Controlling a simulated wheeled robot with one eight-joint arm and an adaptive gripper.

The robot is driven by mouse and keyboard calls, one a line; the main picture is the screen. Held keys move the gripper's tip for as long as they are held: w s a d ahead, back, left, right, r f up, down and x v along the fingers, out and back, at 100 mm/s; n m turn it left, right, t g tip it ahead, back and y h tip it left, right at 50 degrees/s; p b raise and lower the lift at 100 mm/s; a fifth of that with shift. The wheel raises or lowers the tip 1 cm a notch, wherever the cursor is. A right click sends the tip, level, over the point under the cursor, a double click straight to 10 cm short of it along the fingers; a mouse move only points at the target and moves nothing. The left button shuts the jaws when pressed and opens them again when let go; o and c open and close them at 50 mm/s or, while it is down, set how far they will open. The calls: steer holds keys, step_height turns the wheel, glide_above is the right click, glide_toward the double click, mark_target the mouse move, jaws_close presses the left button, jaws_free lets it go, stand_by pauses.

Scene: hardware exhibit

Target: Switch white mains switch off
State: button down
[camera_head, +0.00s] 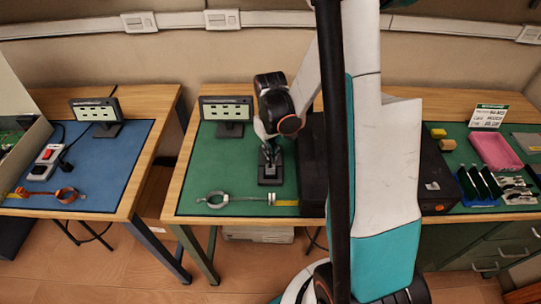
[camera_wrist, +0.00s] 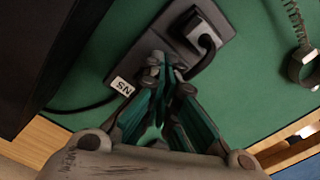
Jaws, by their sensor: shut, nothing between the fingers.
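A dark grey mains block (camera_wrist: 223,27) lies on the green mat under my gripper, with a black plug (camera_wrist: 203,42) in it. It also shows in the head view (camera_head: 270,181), partly covered by my gripper. A small white piece with dark letters (camera_wrist: 122,86) shows at the block's near end in the wrist view; I cannot tell whether it is the switch or a label. My gripper (camera_wrist: 163,62) is shut and empty, its tips over or against the block; contact cannot be told. It also shows in the head view (camera_head: 267,153). The switch's position cannot be read.
A black box (camera_head: 312,170) stands right of the block. A small display (camera_head: 228,112) stands behind it, and a wrist strap (camera_head: 218,200) lies in front. The left table's blue mat (camera_head: 100,180) holds another block with a red switch (camera_head: 46,154).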

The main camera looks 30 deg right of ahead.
steer(key=shift+f, duration=0.15)
steer(key=shift+r+p, duration=2.25)
steer(key=shift+r, duration=1.3)
steer(key=a+r+t, duration=0.3)
steer(key=a+r, duration=0.2)
steer(key=r, duration=0.6)
steer(key=a+r+t, duration=0.2)
steer(key=a+r, duration=0.2)
steer(key=r, duration=0.6)
steer(key=s+a+t, duration=0.2)
steer(key=s+a, duration=0.3)
steer(key=s, duration=0.8)
steer(key=shift+f+n, duration=0.4)
steer(key=shift+f, duration=0.05)
